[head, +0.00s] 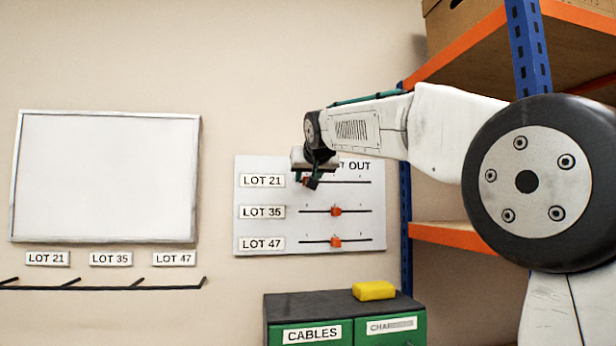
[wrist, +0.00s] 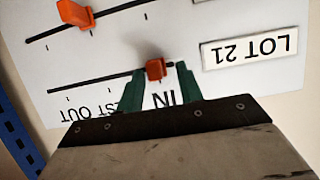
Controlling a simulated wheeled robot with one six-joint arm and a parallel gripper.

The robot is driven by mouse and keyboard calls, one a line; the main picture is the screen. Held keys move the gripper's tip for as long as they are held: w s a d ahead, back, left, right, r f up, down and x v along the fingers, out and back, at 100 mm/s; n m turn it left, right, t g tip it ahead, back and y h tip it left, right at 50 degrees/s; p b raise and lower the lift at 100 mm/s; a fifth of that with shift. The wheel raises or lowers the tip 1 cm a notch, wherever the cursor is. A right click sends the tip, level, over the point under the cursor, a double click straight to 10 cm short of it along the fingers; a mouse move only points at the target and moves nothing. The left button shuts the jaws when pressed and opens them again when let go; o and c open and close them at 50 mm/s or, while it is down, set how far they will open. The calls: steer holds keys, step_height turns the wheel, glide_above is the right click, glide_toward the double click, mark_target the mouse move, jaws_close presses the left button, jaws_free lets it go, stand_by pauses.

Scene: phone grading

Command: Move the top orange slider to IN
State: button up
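The white panel (head: 270,228) on the wall carries three horizontal slider tracks labelled LOT 21, LOT 35 and LOT 47. The top orange slider (head: 306,181), in the LOT 21 row, stands at the left end of its track, partly hidden by my gripper. In the wrist view, which is upside down, this slider (wrist: 155,70) sits by the IN label (wrist: 165,99). My gripper (head: 312,184) is at the panel.
The LOT 35 slider (head: 336,212) and LOT 47 slider (head: 336,242) are mid-track below. A cabinet (head: 335,302) with a yellow block (head: 374,291) stands under the panel. Shelving (head: 455,235) is at right. A whiteboard (head: 105,175) and hook rail (head: 100,288) are at left.

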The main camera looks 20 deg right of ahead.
steer(key=v, duration=0.7)
steer(key=shift+s, duration=0.35)
steer(key=shift+r, duration=0.1)
steer(key=s+f+g, duration=0.2)
steer(key=s+f, duration=0.2)
steer(key=f, duration=0.3)
steer(key=s+f+n+g, duration=0.1)
steer(key=s+f+g, duration=0.15)
steer(key=f, duration=0.45)
steer(key=s+f+g, duration=0.2)
steer(key=s+f, duration=0.2)
steer(key=f, duration=0.2)
steer(key=s+a+f+g+y, duration=0.1)
steer(key=s+f+g, duration=0.1)
steer(key=s+f, duration=0.9)
steer(key=s+a+f+g+y, duration=0.1)
steer(key=s+f+g, duration=0.2)
steer(key=s+f, duration=0.9)
steer(key=s, duration=0.8)
steer(key=shift+s+f+n, duration=0.25)
steer(key=shift+s+n, duration=0.05)
steer(key=shift+n, duration=0.1)
